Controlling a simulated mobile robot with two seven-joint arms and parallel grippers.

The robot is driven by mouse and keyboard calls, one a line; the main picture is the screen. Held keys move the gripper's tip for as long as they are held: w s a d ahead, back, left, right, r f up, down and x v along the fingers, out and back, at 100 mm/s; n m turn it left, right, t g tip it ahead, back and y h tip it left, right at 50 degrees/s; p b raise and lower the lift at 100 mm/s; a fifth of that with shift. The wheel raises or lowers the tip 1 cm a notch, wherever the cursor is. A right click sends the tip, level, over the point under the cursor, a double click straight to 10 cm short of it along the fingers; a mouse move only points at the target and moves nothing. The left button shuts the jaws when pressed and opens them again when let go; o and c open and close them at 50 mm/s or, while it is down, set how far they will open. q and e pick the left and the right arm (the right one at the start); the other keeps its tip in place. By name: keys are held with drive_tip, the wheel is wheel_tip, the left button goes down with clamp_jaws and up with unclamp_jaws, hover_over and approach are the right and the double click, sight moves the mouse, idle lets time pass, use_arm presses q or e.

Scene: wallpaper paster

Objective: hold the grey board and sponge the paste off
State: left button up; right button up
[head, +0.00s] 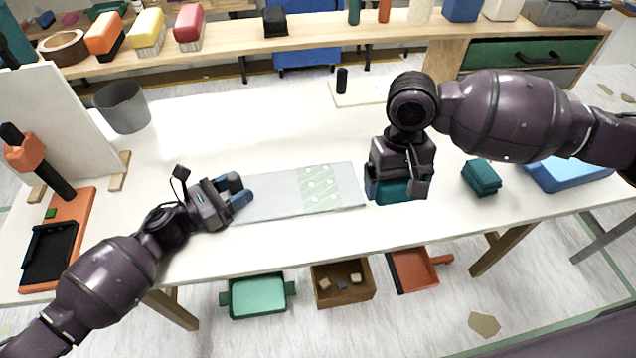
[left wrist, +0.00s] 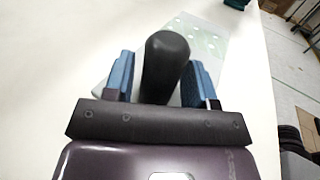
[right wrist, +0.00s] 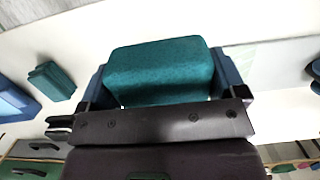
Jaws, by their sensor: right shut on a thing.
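The grey board (head: 270,192) lies flat on the white table, also in the left wrist view (left wrist: 208,30). A pale green patch with whitish paste spots (head: 320,188) covers its right part. My left gripper (head: 241,192) is open at the board's left end. In the left wrist view its blue fingers (left wrist: 158,82) stand either side of a rounded black handle (left wrist: 165,60), with a gap on the left. My right gripper (right wrist: 165,85) is shut on a teal sponge (right wrist: 160,65), which shows near the board's right end in the head view (head: 405,190).
A teal folded cloth (head: 481,177) and a blue tray (head: 568,172) lie to the right. A grey bucket (head: 122,107) and an orange tool tray (head: 60,240) are at the left. A pale plate with a black knob (head: 352,92) lies behind. The table between is clear.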

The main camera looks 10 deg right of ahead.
use_arm(q)
drive_tip(key=shift+o, duration=0.8)
drive_tip(key=v, duration=1.2)
drive_tip(key=shift+s, duration=0.15)
use_arm(e)
drive_tip(key=shift+s, duration=0.15)
